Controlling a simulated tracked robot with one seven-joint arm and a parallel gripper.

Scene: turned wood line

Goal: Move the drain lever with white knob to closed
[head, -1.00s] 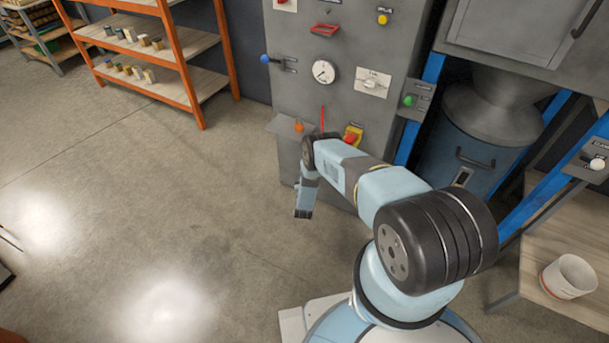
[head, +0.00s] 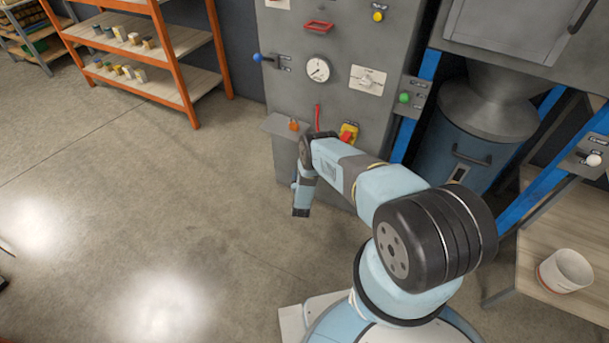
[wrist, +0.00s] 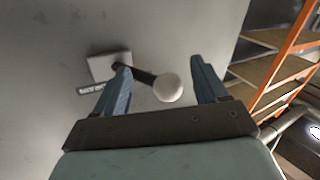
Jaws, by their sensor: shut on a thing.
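A lever with a white knob (wrist: 168,88) on a short dark rod (wrist: 135,75) shows in the wrist view. Its rod comes out of a pale square mount (wrist: 106,66) on a grey panel, beside a small label too blurred to read. In the head view my forearm hangs down in front of the grey cabinet (head: 285,95), and this lever is hidden there.
An orange shelf (head: 180,60) stands left. The floor at left is clear.

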